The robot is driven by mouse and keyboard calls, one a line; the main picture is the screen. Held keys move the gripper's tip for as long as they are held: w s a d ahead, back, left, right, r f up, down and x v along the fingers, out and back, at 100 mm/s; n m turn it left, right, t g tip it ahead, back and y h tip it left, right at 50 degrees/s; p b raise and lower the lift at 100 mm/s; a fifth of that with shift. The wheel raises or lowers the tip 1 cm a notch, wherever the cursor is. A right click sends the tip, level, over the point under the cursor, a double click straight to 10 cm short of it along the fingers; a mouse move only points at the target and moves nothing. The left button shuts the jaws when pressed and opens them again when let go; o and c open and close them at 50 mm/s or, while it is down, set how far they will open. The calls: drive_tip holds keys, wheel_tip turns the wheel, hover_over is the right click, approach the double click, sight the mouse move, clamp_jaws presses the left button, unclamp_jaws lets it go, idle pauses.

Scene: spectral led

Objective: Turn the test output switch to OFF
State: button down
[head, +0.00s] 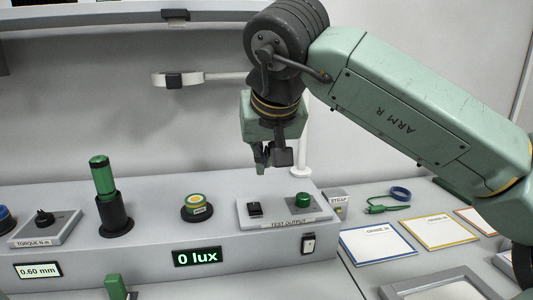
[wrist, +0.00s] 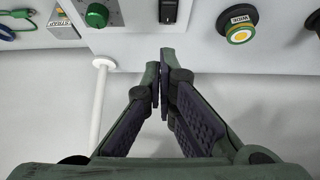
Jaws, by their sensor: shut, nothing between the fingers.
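The test output panel (head: 285,219) is a pale plate on top of the grey console, labelled "TEST OUTPUT". It carries a black switch (head: 254,209) on its left and a green knob (head: 303,199) on its right. In the wrist view the black switch (wrist: 167,11) shows at the top edge, partly cut off, with the green knob (wrist: 97,15) to its left. I cannot read the switch's position. My gripper (head: 270,167) hangs fingers down above and behind the panel, apart from it. In the wrist view my gripper (wrist: 160,85) is shut and empty, its tips just below the switch.
A yellow-and-green button (head: 197,206), a green cylinder in a black holder (head: 104,180) and a torque dial (head: 44,218) stand left on the console. A display (head: 197,257) reads "0 lux". A white post (head: 301,140) rises behind the panel. Framed cards (head: 377,246) lie right.

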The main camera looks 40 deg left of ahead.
hover_over(263, 216)
drive_tip(key=a, duration=0.1)
drive_tip(key=f, duration=0.4)
drive_tip(key=shift+w+a+f+p, duration=0.1)
drive_tip(key=shift+w+f+p, duration=0.2)
drive_tip(key=shift+w+f, duration=0.1)
drive_tip(key=shift+s+d+f, duration=0.1)
drive_tip(key=shift+d+f, duration=0.05)
drive_tip(key=shift+f, duration=0.85)
drive_tip(key=shift+s+d+f, duration=0.1)
drive_tip(key=shift+f, duration=0.85)
drive_tip(key=f+b, duration=0.1)
drive_tip(key=b, duration=0.1)
drive_tip(key=y+b, duration=0.1)
drive_tip(key=shift+s+d+f+t+b, duration=0.1)
drive_tip(key=shift+d+f+t+b, duration=0.15)
drive_tip(key=shift+f+t+b, duration=0.15)
drive_tip(key=b, duration=0.2)
drive_tip(key=shift+s+d+f+t+y+b, duration=0.15)
drive_tip(key=shift+f+t+y+b, duration=0.15)
drive_tip(key=shift+b, duration=0.1)
drive_tip(key=shift+d+r+t+y+b, duration=0.1)
drive_tip(key=shift+t+y+b, duration=0.35)
drive_tip(key=shift+b, duration=0.7)
drive_tip(key=shift+s+r+y+b, duration=0.15)
drive_tip(key=shift+r+y+b, duration=0.1)
drive_tip(key=shift+b, duration=0.15)
drive_tip(key=shift+r, duration=0.1)
